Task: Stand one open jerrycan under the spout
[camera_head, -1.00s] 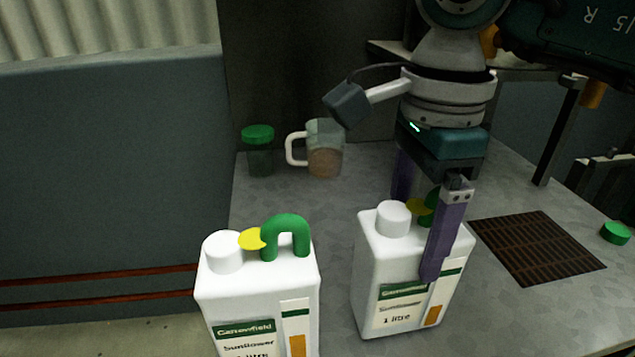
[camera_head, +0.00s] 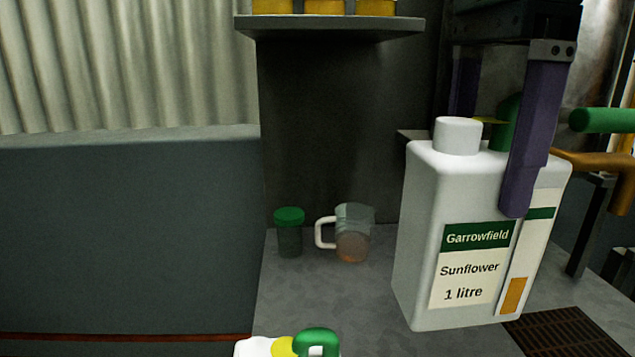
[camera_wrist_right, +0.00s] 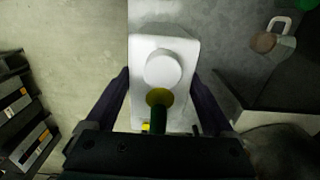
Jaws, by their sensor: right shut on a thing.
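My right gripper (camera_head: 492,158) is shut on a white jerrycan (camera_head: 425,235) with a green "Garrowfield Sunflower 1 litre" label, and holds it upright above the worktop. In the right wrist view the fingers (camera_wrist_right: 160,85) lie on either side of this jerrycan (camera_wrist_right: 142,52). A white round piece, cap or neck, tops it, with a yellow disc and green handle beside it. A second jerrycan (camera_head: 253,346) shows only its top at the bottom edge, with a yellow disc and green handle. I cannot identify the spout. My left gripper is not in view.
A green-lidded jar (camera_head: 289,238) and a glass jug (camera_head: 352,240) stand at the back of the worktop (camera_head: 330,300). A brown grate (camera_head: 565,335) lies at lower right. A green bar (camera_head: 605,120) and an orange-brown pipe (camera_head: 590,165) stick out at right. A shelf (camera_head: 330,27) hangs above.

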